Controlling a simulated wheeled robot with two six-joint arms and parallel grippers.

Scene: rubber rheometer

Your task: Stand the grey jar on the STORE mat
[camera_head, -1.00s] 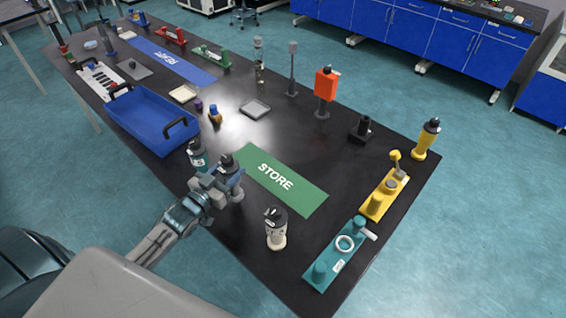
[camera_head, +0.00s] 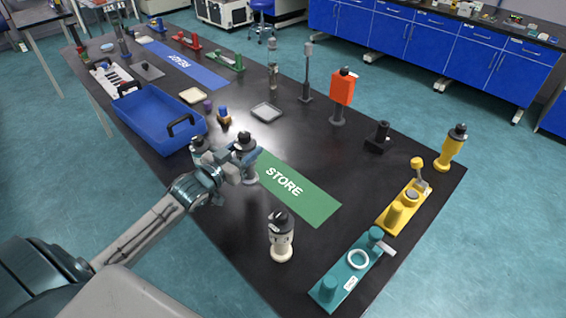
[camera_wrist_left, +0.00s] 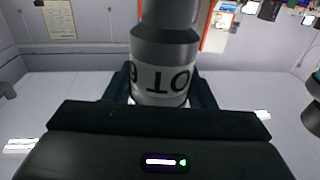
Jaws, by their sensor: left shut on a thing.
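The grey jar (camera_head: 250,176) has a dark lid and, in the left wrist view (camera_wrist_left: 163,50), a white band with dark letters upside down. My left gripper (camera_head: 246,163) is shut around the jar's middle and holds it upright. The jar is at the left end of the green STORE mat (camera_head: 318,207) and covers part of that end. I cannot tell from this view how high its base is above the table. The rest of the mat is bare. My right gripper is not in view.
A pale jar with a dark lid (camera_head: 281,242) stands just in front of the mat. Another dark-lidded jar (camera_head: 198,147) is partly hidden behind my left gripper. A blue tray (camera_head: 150,112) lies to the left. Teal (camera_head: 345,278) and yellow (camera_head: 395,212) fixtures stand at the right.

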